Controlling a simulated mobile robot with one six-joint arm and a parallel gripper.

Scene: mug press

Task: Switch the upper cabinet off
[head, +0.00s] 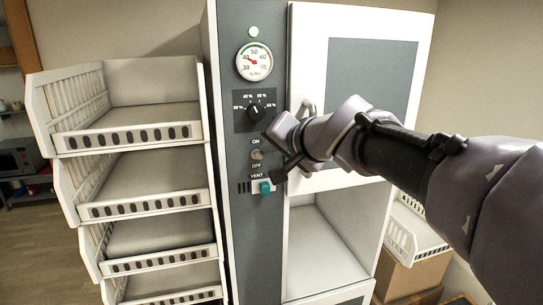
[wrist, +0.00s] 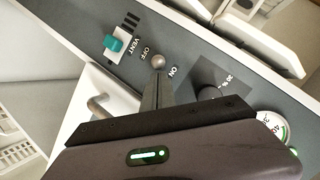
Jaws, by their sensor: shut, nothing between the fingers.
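The upper cabinet (head: 369,82) has a white door with a grey panel; the door looks closed. Its toggle switch (head: 257,155) sits on the grey control strip between the ON and OFF labels. In the wrist view the switch's round metal knob (wrist: 158,61) shows just beyond my fingertips; I cannot tell which way it leans. My gripper (head: 272,160) is at the right of the switch in the head view. In the wrist view its fingers (wrist: 157,82) are shut and empty, with tips close to the knob. I cannot tell whether they touch.
A dial (head: 256,112) and a round gauge (head: 254,61) are above the switch. A teal vent slider (head: 265,187) is just below. The door's handle (head: 307,107) is beside my gripper. An open compartment (head: 322,240) is under the door. White stacked baskets (head: 142,135) stand left.

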